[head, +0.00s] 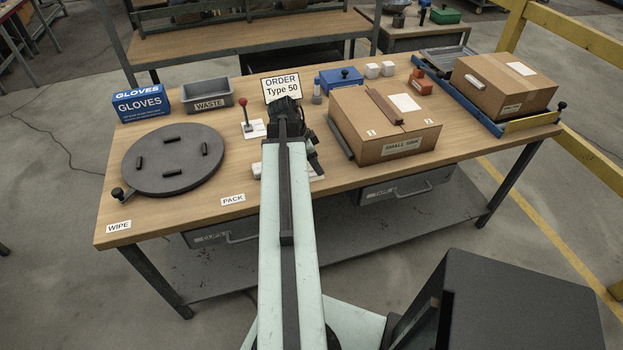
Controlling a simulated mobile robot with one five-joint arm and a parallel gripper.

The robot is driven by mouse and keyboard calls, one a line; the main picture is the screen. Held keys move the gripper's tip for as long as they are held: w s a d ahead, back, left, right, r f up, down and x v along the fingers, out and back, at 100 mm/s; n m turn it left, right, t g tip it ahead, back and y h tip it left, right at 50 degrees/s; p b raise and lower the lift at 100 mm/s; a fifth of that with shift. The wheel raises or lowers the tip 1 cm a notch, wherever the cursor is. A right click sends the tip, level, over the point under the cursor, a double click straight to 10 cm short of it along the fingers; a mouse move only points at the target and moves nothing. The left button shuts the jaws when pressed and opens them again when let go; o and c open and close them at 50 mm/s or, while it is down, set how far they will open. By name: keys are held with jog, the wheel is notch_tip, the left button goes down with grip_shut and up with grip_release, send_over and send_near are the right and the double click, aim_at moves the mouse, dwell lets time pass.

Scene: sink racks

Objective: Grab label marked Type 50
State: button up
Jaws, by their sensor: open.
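A white sign reading "ORDER Type 50" (281,84) stands upright near the back of the wooden workbench (225,150). My gripper (284,108) is at the far end of my pale green arm, just in front of and below this sign in the picture. It is open, but the view from behind hides the gap between its fingers. White items (257,170) lie partly hidden beside my arm, and I cannot read any marking on them. No other label reading "Type 50" shows.
A closed "SMALL SINK" carton (400,150) stands right of my arm, another carton (500,92) farther right. A black turntable (172,180), gloves box (141,103), waste bin (207,102) and red-knobbed lever (245,118) are left. Bench around the PACK label (233,199) is clear.

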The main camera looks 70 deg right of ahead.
jog(key=shift+s+d+f, duration=0.15)
jog(key=shift+f, duration=0.55)
jog(key=shift+r, duration=0.2)
grip_shut()
notch_tip(320, 180, up, 10)
jog(key=p, duration=1)
